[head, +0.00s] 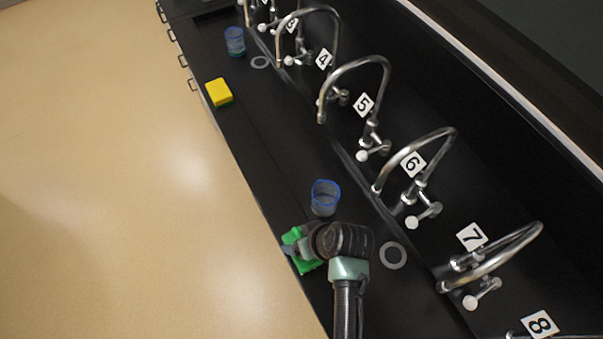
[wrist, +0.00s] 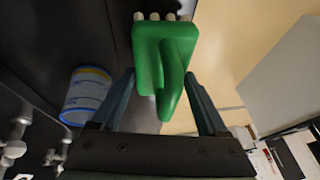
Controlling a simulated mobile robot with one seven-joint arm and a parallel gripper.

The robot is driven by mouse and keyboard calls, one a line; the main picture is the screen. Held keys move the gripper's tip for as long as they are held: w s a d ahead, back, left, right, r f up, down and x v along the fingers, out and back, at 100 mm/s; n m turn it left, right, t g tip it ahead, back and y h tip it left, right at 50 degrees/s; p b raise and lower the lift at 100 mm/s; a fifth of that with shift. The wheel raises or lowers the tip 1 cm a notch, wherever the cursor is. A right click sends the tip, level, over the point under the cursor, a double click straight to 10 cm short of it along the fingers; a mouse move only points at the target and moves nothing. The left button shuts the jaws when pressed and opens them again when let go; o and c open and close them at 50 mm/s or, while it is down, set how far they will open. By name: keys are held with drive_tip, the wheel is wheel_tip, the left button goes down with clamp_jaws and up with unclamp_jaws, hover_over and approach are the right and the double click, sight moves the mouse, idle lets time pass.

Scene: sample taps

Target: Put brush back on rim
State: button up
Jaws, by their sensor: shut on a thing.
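A green brush (head: 308,264) with a raised handle is at my gripper (head: 296,243), by the left edge of the black bench in the head view. In the wrist view the brush (wrist: 150,45) lies between the two fingers of my gripper (wrist: 161,76), with a row of pale bristle tufts at its far end. The gripper is shut on the brush. My wrist hides part of it in the head view. I cannot tell whether the brush touches the bench. The rim (head: 266,215) is the bench's left edge, with the tan floor beyond.
A clear blue-rimmed beaker (head: 325,198) stands close beyond my gripper; it also shows in the wrist view (wrist: 87,95). A grey ring (head: 392,255) lies right of my wrist. A yellow sponge (head: 219,92) and another beaker (head: 235,42) are farther off. Numbered taps (head: 407,160) line the right.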

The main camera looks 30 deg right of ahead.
drive_tip(key=shift+f, duration=0.6)
drive_tip(key=o, duration=1.2)
drive_tip(key=shift+f, duration=0.1)
drive_tip(key=v, duration=1.2)
drive_tip(key=shift+b, duration=0.35)
drive_tip(key=shift+w, duration=0.1)
